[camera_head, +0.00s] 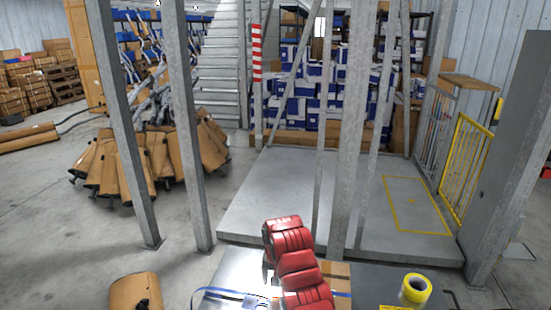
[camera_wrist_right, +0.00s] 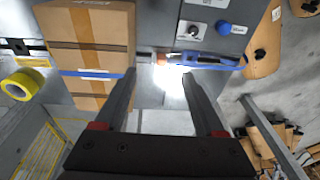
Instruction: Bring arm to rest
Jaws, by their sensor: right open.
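My red arm (camera_head: 290,260) rises from the bottom middle of the head view, over the metal table (camera_head: 210,275). Its gripper cannot be made out there. In the right wrist view my right gripper (camera_wrist_right: 160,82) is open, its two dark fingers wide apart with nothing between them. My left gripper is in neither view.
A cardboard box (camera_wrist_right: 105,25) with a blue strap lies beside the fingers. A yellow tape roll (camera_head: 415,290) stands on the table's right. A panel with knobs (camera_wrist_right: 222,28) is nearby. Grey posts (camera_head: 350,130) stand beyond the table.

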